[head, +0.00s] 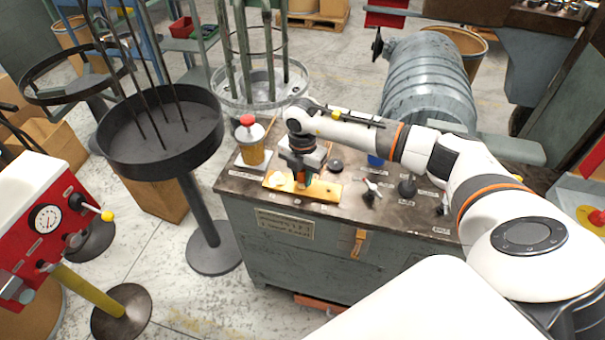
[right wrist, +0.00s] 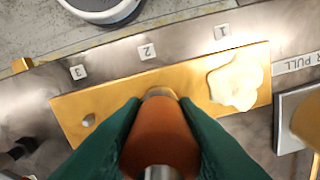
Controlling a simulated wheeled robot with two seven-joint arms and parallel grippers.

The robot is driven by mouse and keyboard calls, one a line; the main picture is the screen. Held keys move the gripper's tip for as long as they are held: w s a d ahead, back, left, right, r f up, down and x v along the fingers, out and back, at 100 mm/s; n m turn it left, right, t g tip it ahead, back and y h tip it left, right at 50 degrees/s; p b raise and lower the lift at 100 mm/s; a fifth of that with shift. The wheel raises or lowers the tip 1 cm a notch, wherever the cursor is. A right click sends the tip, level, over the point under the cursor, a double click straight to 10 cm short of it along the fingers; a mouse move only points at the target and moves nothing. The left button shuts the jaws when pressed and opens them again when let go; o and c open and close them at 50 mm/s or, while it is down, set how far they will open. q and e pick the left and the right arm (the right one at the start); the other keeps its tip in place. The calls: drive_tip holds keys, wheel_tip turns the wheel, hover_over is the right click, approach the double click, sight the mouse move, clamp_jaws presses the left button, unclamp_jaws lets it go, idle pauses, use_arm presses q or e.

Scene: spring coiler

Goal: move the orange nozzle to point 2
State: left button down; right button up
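The brass plate (head: 325,191) lies on the cabinet top, and it also shows in the right wrist view (right wrist: 120,105). Labels 3 (right wrist: 79,72), 2 (right wrist: 147,52) and 1 (right wrist: 222,31) run along its edge. My right gripper (head: 301,180) is over the plate. Its green fingers press on both sides of the orange nozzle (right wrist: 160,135). The nozzle's end is over the plate near label 2; I cannot tell whether it touches. A cream blob (right wrist: 235,82) lies by label 1. A small grey pin (right wrist: 88,121) stands by label 3. My left gripper is out of view.
A red-capped amber jar (head: 250,145) stands behind the plate's left end. Knobs and levers (head: 371,190) are to the right on the cabinet top. A round black stand with rods (head: 160,130) is to the left. A large grey drum (head: 428,80) is behind.

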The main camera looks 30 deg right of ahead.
drive_tip(key=o, duration=0.5)
wheel_tip(320, 180, up, 11)
drive_tip(key=shift+f+b, duration=0.1)
drive_tip(key=shift+b, duration=0.8)
drive_tip(key=shift+r, duration=0.65)
wheel_tip(320, 180, up, 13)
drive_tip(key=p, duration=0.9)
drive_tip(key=shift+p, duration=0.35)
drive_tip(key=shift+a+f, duration=0.1)
